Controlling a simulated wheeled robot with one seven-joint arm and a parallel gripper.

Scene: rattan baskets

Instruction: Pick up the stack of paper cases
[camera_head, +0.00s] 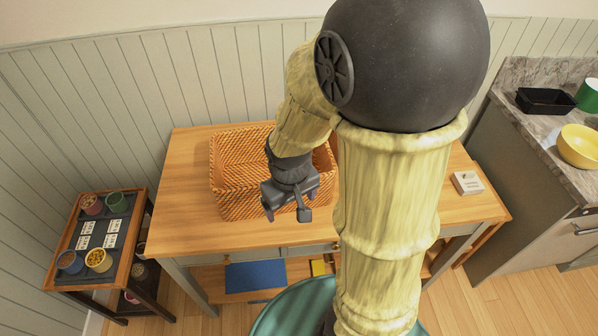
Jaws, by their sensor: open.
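My gripper (287,210) points down in front of the rattan basket (226,202), over the front part of the wooden table. Its two dark fingers are apart, with nothing seen between them. I cannot make out a stack of paper cases for certain. A small pale block with dark lettering (467,183) lies on the table's right end, well to the right of my gripper; I cannot tell whether it is the stack. My arm hides the middle right of the table and part of the basket.
The wooden table (180,215) is clear at its left end. A small side table (62,280) at left holds several cups and white cards. At right, a stone-topped counter (510,75) bears a black tray (546,101) and a yellow bowl (579,146). A panelled wall stands behind.

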